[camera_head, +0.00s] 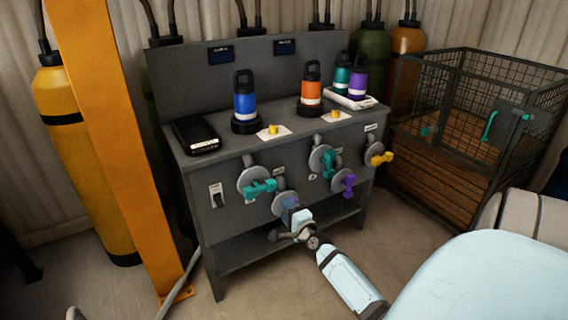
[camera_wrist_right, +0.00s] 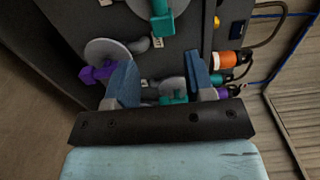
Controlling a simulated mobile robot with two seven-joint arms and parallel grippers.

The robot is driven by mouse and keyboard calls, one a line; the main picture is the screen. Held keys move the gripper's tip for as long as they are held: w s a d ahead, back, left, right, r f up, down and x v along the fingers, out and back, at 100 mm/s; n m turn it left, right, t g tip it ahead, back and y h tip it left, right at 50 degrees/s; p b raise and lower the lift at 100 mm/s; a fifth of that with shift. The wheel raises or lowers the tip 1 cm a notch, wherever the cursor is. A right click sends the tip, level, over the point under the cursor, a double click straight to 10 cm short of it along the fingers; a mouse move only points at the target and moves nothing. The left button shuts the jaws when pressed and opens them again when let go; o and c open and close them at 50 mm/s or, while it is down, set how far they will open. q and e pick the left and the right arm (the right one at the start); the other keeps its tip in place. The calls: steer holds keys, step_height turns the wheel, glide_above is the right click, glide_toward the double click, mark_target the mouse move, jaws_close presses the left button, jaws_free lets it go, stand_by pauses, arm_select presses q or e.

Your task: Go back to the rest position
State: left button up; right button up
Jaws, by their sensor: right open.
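My right gripper (camera_head: 291,207) is in front of the lower part of the grey bench (camera_head: 232,182), and its arm comes in from the lower right. In the right wrist view my right gripper (camera_wrist_right: 160,82) has its two blue fingers apart, with nothing held between them. A teal valve handle (camera_wrist_right: 173,98) shows beyond the gap between the fingers. A purple valve handle (camera_wrist_right: 97,73) is beside the left finger in that view. The right gripper covers part of a lower round valve plate in the head view. My left gripper is not in view.
The bench front carries teal (camera_head: 260,188), purple (camera_head: 349,182) and yellow (camera_head: 381,158) handles. Blue (camera_head: 245,101) and orange (camera_head: 311,89) bottles stand on top. An orange post (camera_head: 110,140) stands left, a wire cage (camera_head: 480,100) right.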

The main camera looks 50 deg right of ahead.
stand_by(0.5)
